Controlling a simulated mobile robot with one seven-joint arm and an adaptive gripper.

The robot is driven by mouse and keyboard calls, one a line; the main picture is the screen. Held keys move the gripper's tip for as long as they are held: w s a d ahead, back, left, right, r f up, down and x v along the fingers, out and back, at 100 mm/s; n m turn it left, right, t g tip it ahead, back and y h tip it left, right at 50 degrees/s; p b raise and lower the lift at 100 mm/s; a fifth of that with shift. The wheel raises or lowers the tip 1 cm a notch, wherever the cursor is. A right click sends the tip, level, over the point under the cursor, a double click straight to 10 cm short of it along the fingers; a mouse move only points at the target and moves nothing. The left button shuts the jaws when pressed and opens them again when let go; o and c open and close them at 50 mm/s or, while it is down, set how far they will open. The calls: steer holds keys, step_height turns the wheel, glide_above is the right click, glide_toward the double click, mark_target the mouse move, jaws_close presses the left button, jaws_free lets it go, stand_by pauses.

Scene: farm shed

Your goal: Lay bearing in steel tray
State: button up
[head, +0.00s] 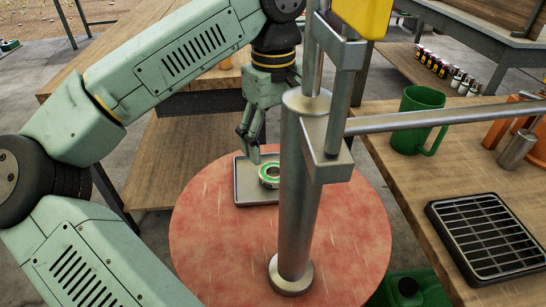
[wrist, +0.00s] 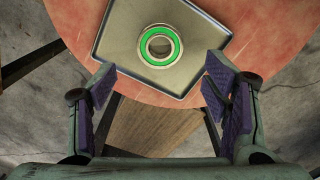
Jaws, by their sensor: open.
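The bearing (head: 270,174) is a metal ring with a green band. It lies flat in the steel tray (head: 242,187), a shallow grey square tray on the round red table. In the wrist view the bearing (wrist: 160,46) rests on the tray floor (wrist: 118,45), clear of the rims. My gripper (head: 250,140) is above the tray's far left side in the head view. In the wrist view my gripper (wrist: 160,95) is open and empty, its fingers apart and not touching the bearing. The metal post hides the tray's right part in the head view.
The round red table (head: 215,255) carries an upright metal post (head: 296,220) with a side bar (head: 430,117). At right a wooden bench (head: 400,170) holds a green mug (head: 415,125) and a black grate (head: 485,235). Wooden tables stand behind my arm.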

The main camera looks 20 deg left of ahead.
steer(key=shift+r, duration=2.75)
